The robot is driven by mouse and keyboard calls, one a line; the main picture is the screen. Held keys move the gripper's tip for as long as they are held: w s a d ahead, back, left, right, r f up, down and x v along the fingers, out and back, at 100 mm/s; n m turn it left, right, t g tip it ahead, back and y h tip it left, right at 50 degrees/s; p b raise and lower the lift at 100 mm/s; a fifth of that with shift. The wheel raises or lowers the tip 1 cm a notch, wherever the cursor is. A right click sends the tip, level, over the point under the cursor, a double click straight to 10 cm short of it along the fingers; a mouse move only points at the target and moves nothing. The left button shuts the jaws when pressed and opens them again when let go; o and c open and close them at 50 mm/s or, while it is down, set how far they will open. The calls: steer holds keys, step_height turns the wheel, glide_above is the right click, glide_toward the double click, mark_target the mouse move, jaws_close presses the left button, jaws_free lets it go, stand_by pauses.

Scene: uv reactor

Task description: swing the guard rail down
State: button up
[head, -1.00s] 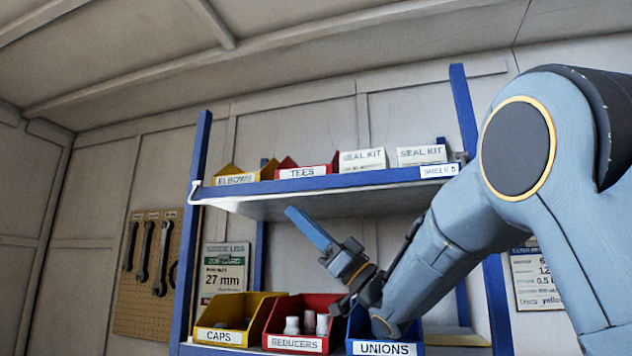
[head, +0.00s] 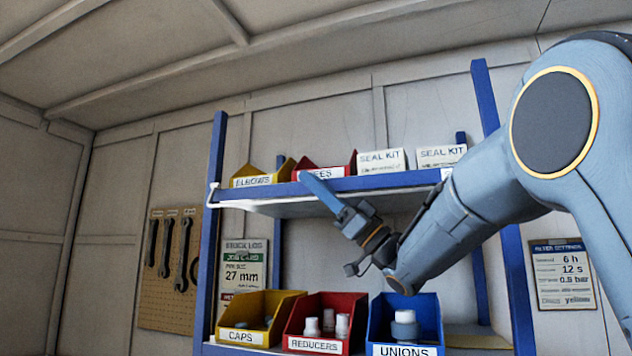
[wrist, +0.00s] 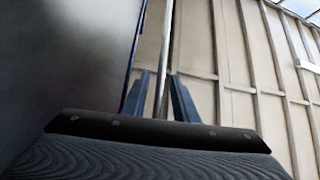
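The guard rail (head: 209,197) is a thin white bar with a bent end at the left of the upper shelf (head: 370,184). It appears low, along the shelf's lower front edge, and I cannot tell it well from the pale shelf underside. My gripper (head: 318,191) overlaps the front edge of the upper shelf in the head view, left of its middle. In the wrist view its two blue fingers (wrist: 159,95) are apart. A thin pale bar (wrist: 166,50), probably the rail, shows between them; contact cannot be told.
Yellow and red bins and white seal kit boxes (head: 440,156) stand on the upper shelf. Below are the caps (head: 240,337), reducers (head: 315,345) and unions (head: 404,351) bins. A pegboard with wrenches (head: 167,270) hangs at left. Blue posts (head: 212,250) frame the rack.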

jaws_close()
steer(key=shift+f, duration=0.1)
stand_by(1.3)
